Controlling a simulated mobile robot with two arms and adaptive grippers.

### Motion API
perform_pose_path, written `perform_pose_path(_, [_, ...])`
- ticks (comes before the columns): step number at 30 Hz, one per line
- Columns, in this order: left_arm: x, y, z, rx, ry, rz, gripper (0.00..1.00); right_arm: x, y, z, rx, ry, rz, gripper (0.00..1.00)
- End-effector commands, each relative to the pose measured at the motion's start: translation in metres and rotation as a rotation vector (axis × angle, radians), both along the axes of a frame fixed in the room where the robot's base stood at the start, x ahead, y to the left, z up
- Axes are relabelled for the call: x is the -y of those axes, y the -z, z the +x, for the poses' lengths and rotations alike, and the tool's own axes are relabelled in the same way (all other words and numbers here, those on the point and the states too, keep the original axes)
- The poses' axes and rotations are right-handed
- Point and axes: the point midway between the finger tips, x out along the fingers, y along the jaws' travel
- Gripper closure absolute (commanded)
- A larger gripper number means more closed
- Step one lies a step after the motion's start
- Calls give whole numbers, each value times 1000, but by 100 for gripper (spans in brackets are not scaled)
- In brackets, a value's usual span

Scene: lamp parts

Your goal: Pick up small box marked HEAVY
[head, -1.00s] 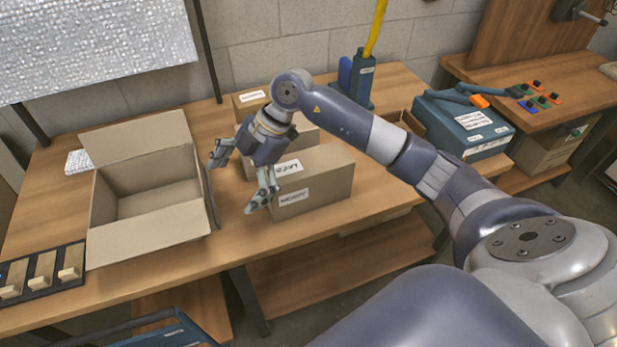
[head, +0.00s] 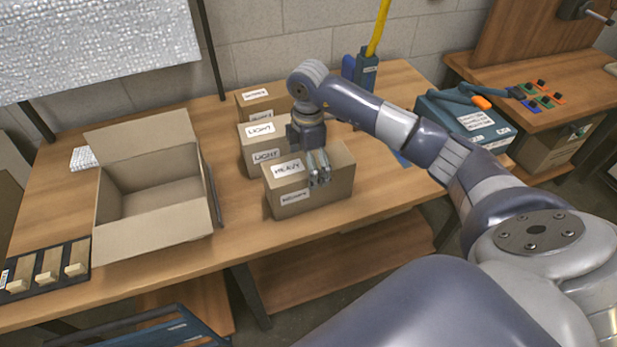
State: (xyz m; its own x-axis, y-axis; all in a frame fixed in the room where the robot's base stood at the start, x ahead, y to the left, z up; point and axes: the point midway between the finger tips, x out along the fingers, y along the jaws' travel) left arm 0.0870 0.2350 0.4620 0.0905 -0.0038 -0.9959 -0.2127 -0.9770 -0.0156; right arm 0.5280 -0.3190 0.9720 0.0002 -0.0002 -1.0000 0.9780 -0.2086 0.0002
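The small box marked HEAVY (head: 318,197) is a brown carton on the wooden table, with one HEAVY label on top and another on its front. My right gripper (head: 319,168) points down at this box, and its fingers overlap the top and upper front edge in the picture. I cannot tell whether the fingers touch the box, straddle it or are closed. Part of the box top is hidden behind the gripper. My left gripper is not in view.
A box marked LIGHT (head: 262,141) stands just behind, with another labelled box (head: 262,104) farther back. An open empty carton (head: 152,236) is at the left. A rack with wooden blocks (head: 47,270) lies at the front left. A blue toolbox (head: 466,122) stands at the right.

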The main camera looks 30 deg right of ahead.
Motion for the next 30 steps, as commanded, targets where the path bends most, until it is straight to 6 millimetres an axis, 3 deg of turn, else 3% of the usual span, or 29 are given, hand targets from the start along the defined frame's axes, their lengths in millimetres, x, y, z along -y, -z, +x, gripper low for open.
perform_pose_path(3, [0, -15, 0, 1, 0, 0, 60, 1, 16, 0, -6, 0, 0, 2])
perform_pose_path(7, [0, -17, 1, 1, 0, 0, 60, 1, 32, 1, -3, 0, 1, 2])
perform_pose_path(16, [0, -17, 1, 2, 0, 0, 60, 1, 38, 1, -1, -1, 0, 4])
perform_pose_path(27, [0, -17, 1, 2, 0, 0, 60, 1, 38, 1, -1, 0, 0, 88])
perform_pose_path(30, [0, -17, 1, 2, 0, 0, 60, 1, 35, 3, 6, 0, 2, 92])
